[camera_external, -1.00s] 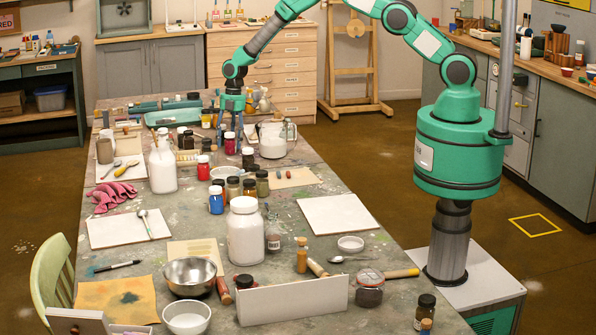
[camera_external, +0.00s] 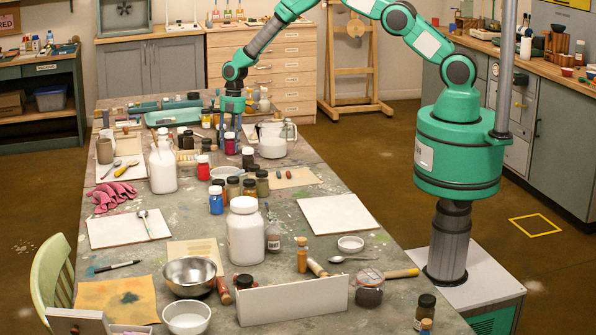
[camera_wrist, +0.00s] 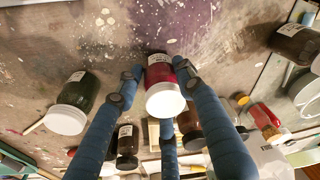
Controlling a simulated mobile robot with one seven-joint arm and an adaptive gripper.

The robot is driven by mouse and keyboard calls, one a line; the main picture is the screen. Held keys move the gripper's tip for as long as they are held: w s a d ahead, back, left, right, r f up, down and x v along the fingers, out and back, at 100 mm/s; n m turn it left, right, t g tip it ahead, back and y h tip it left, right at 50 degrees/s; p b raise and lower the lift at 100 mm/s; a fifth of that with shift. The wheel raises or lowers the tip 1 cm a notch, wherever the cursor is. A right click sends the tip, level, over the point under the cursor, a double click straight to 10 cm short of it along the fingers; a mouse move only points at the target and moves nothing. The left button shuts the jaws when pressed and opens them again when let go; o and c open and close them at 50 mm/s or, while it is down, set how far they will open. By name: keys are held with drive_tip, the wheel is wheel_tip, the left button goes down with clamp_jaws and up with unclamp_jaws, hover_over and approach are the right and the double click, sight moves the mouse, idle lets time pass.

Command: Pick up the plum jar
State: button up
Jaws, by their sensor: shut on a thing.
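A plum-red jar (camera_wrist: 160,73) with a white lid and a white label is between my gripper's (camera_wrist: 156,80) blue fingers in the wrist view. The fingers close around its sides and the lid faces the camera. In the external view the same jar (camera_external: 230,144) shows at the far part of the table, under my gripper (camera_external: 230,130), which points straight down. My gripper is shut on the jar. The jar appears upright; I cannot tell whether its base touches the table. The label is too small to read.
A dark green jar (camera_wrist: 78,92) lies to the left in the wrist view and a brown jar (camera_wrist: 296,42) to the right. A white pitcher (camera_external: 272,145) stands right of my gripper. A red jar (camera_external: 203,168) and a white bottle (camera_external: 162,168) stand nearer on the table (camera_external: 290,230).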

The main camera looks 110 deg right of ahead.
drive_tip(key=shift+r, duration=0.1)
drive_tip(key=shift+r+p, duration=0.55)
drive_tip(key=shift+r, duration=4.4)
